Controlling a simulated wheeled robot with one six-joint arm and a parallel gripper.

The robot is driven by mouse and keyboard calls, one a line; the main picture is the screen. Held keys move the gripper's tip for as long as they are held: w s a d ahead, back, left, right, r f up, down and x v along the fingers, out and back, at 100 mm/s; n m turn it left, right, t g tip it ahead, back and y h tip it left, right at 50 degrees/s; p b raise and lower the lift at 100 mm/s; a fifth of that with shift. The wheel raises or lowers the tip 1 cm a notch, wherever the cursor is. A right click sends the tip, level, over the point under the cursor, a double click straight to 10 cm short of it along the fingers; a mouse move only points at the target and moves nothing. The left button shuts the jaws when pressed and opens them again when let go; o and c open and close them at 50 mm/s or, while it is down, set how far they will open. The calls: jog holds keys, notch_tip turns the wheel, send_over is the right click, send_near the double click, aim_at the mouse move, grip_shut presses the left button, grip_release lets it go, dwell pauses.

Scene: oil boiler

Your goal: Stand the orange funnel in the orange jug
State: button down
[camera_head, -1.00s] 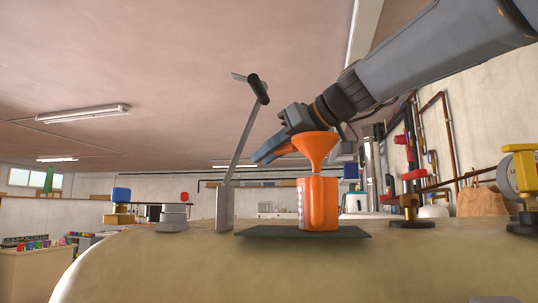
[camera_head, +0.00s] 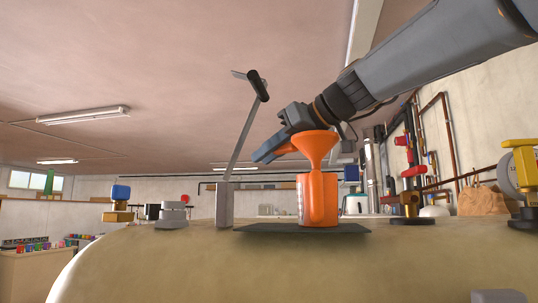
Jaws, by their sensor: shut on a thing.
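The orange jug (camera_head: 322,205) stands upright on a dark mat (camera_head: 260,228) on top of the rounded tan boiler surface. The orange funnel (camera_head: 316,145) is upright, directly over the jug in this view, with its wide cone up. Its cone narrows down to the jug's rim, and its spout is not seen below that rim. I cannot tell exactly how deep the spout sits. My gripper (camera_head: 276,151) comes in from the upper right, behind and beside the funnel's cone, and is shut on the funnel. The contact point is partly hidden by the cone.
A grey post with a tilted lever (camera_head: 240,125) stands left of the jug.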

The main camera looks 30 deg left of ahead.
jog(key=shift+f+b, duration=2.8)
jog(key=shift+b, duration=0.45)
jog(key=c, duration=1.5)
grip_release()
jog(key=shift+c, duration=0.2)
jog(key=b+v, duration=0.2)
jog(key=v, duration=0.6)
jog(key=shift+a, duration=0.1)
